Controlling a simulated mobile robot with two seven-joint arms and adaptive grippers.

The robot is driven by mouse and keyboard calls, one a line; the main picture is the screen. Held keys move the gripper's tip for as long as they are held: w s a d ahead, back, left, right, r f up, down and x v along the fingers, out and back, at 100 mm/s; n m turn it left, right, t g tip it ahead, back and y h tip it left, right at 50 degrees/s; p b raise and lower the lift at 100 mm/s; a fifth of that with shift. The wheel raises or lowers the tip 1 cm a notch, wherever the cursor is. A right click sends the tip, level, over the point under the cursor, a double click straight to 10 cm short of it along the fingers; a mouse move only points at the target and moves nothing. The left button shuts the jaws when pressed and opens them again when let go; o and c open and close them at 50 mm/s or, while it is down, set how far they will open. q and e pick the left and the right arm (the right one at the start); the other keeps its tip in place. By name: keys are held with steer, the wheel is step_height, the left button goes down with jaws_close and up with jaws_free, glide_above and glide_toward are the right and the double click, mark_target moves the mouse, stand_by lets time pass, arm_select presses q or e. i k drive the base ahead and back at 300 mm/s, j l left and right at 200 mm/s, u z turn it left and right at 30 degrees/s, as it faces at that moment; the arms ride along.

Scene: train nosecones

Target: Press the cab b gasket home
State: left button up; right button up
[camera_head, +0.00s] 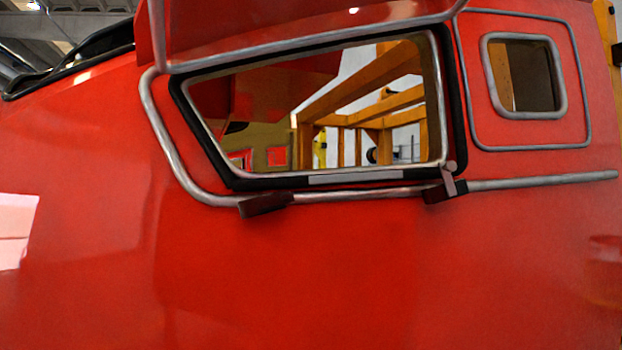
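A red train cab side fills most of the head view. A black gasket (205,135) runs around its large slanted side window (330,110). The gasket follows the left, top, right and bottom edges of the opening. A light grey strip (370,177) lies along its lower run, right of the middle. At the lower right corner a short grey piece (449,181) stands against the frame. I cannot tell from here how deep the gasket sits, or which cab this is. Neither of my grippers shows.
A grey rail (170,150) curves around the window and runs on to the right (540,181). Dark brackets sit below the window at left (265,204) and right (438,193). A small window (524,75) is at upper right. Yellow framing (360,85) shows through the large window.

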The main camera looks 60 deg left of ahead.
mark_target(351, 177)
steer(key=u, duration=1.7)
